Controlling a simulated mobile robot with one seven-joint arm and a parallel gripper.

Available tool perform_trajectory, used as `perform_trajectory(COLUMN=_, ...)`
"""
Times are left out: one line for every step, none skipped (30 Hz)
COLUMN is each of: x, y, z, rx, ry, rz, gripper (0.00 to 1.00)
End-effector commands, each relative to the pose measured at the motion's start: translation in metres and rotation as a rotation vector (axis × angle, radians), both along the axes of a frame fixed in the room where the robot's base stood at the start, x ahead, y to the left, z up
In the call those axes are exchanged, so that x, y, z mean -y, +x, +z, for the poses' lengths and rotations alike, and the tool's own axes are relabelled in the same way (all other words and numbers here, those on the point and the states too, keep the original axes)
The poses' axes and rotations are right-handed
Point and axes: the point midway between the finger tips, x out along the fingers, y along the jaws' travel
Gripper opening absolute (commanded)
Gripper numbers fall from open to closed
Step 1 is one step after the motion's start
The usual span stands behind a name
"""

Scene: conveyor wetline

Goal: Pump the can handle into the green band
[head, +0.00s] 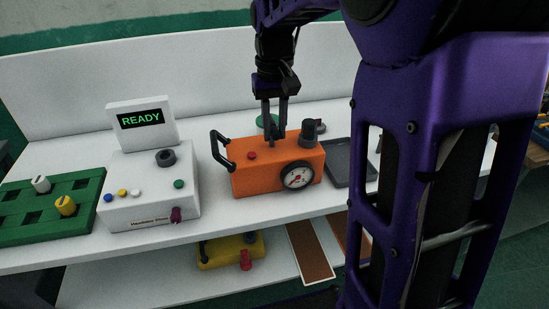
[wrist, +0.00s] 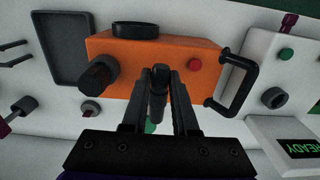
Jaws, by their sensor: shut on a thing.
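The orange can (head: 262,177) stands on the white bench, with a round dial (head: 297,175) on its front. The dial is too small to read its needle or find a green band. My gripper (head: 275,138) points down at the can's top. It is shut on a dark upright post, seemingly the pump handle (wrist: 160,78), which shows between the fingers in the wrist view. The can (wrist: 140,55) also has a black side handle (head: 222,150), a red button (head: 251,156) and a dark knob (head: 308,132). The fingers partly hide the post.
A white box (head: 150,195) with a screen reading READY (head: 141,119) stands left of the can. A green rack (head: 25,228) is farther left. A dark tray (head: 350,163) lies to the right. A lower shelf holds a yellow can (head: 228,250).

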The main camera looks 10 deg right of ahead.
Motion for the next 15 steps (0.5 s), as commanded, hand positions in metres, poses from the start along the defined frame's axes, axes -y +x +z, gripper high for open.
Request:
perform_trajectory(x=0.0, y=0.0, z=0.001, rx=0.0, ry=0.0, rz=0.0, gripper=0.0)
perform_trajectory(x=0.0, y=0.0, z=0.001, rx=0.001, ry=0.0, rz=0.0, gripper=0.0)
perform_trajectory(x=0.0, y=0.0, z=0.002, rx=0.001, ry=0.0, rz=0.0, gripper=0.0)
perform_trajectory(x=0.0, y=0.0, z=0.004, rx=0.001, ry=0.0, rz=0.0, gripper=0.0)
perform_trajectory(x=0.0, y=0.0, z=0.006, rx=0.001, ry=0.0, rz=0.0, gripper=0.0)
perform_trajectory(x=0.0, y=0.0, z=0.008, rx=0.001, ry=0.0, rz=0.0, gripper=0.0)
perform_trajectory(x=0.0, y=0.0, z=0.01, rx=0.001, ry=0.0, rz=0.0, gripper=0.0)
perform_trajectory(x=0.0, y=0.0, z=0.013, rx=0.001, ry=0.0, rz=0.0, gripper=0.0)
perform_trajectory(x=0.0, y=0.0, z=0.016, rx=0.002, ry=0.0, rz=0.0, gripper=0.0)
perform_trajectory(x=0.0, y=0.0, z=0.018, rx=0.002, ry=0.0, rz=0.0, gripper=0.0)
perform_trajectory(x=0.0, y=0.0, z=0.021, rx=0.002, ry=0.0, rz=0.0, gripper=0.0)
perform_trajectory(x=0.0, y=0.0, z=0.024, rx=0.002, ry=0.0, rz=0.0, gripper=0.0)
perform_trajectory(x=0.0, y=0.0, z=0.026, rx=0.002, ry=0.0, rz=0.0, gripper=0.0)
perform_trajectory(x=0.0, y=0.0, z=0.028, rx=0.002, ry=0.0, rz=0.0, gripper=0.0)
perform_trajectory(x=0.0, y=0.0, z=0.031, rx=0.002, ry=0.0, rz=0.0, gripper=0.0)
